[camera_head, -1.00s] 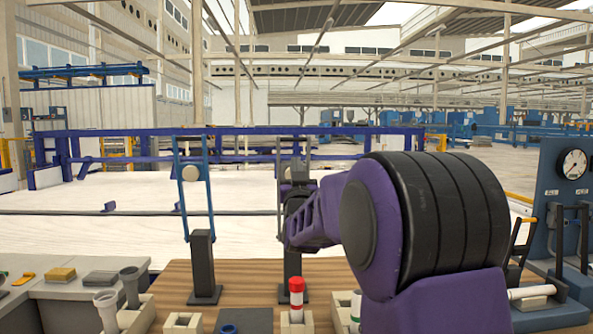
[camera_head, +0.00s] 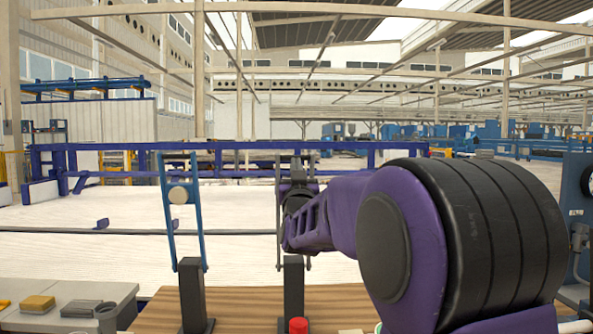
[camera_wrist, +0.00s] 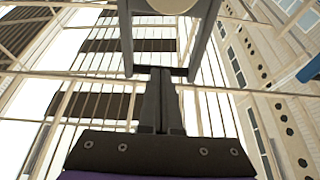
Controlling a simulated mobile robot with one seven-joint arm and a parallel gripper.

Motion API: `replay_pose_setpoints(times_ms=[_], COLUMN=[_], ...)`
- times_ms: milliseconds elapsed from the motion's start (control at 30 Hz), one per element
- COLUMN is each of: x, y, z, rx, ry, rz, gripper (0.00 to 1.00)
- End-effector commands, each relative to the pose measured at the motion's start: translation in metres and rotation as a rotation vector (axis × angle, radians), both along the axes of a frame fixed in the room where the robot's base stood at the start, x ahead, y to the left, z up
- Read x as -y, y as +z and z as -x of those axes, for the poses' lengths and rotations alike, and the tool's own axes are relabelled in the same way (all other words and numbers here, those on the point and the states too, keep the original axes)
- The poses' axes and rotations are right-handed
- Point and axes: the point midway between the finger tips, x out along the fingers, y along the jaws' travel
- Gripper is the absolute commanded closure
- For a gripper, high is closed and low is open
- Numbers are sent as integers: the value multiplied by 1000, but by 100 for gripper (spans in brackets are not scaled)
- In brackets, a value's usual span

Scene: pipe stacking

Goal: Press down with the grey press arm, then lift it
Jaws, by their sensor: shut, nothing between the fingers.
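The grey press arm (camera_head: 279,226) is a tall open frame standing upright on a dark post (camera_head: 292,290) in the head view, partly hidden behind my arm. In the wrist view its side rails and lower crossbar (camera_wrist: 197,45) fill the top middle, with a pale disc (camera_wrist: 165,4) at the top edge. My gripper (camera_wrist: 161,72) is shut and empty, its fingertips at the crossbar; I cannot tell whether they touch it. In the head view my gripper's end is at the grey frame, mostly hidden by my wrist.
A similar blue press arm (camera_head: 166,208) stands upright on a dark post (camera_head: 192,292) to the left. A red cap (camera_head: 298,326) shows at the bottom edge. A grey bench (camera_head: 70,300) is at lower left, and a blue panel (camera_head: 577,205) at the right edge.

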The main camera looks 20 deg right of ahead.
Motion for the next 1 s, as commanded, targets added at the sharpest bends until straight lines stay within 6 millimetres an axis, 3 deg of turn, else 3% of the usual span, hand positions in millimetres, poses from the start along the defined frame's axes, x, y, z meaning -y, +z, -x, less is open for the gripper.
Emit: replay_pose_setpoints(times_ms=[433, 733, 1000], x=[0, 6, 8], y=[2, 14, 14], z=[0, -28, -31], rx=[-3, -89, -97], ry=[0, 0, 0], rz=[-1, -21, -23], gripper=[100, 100, 100])
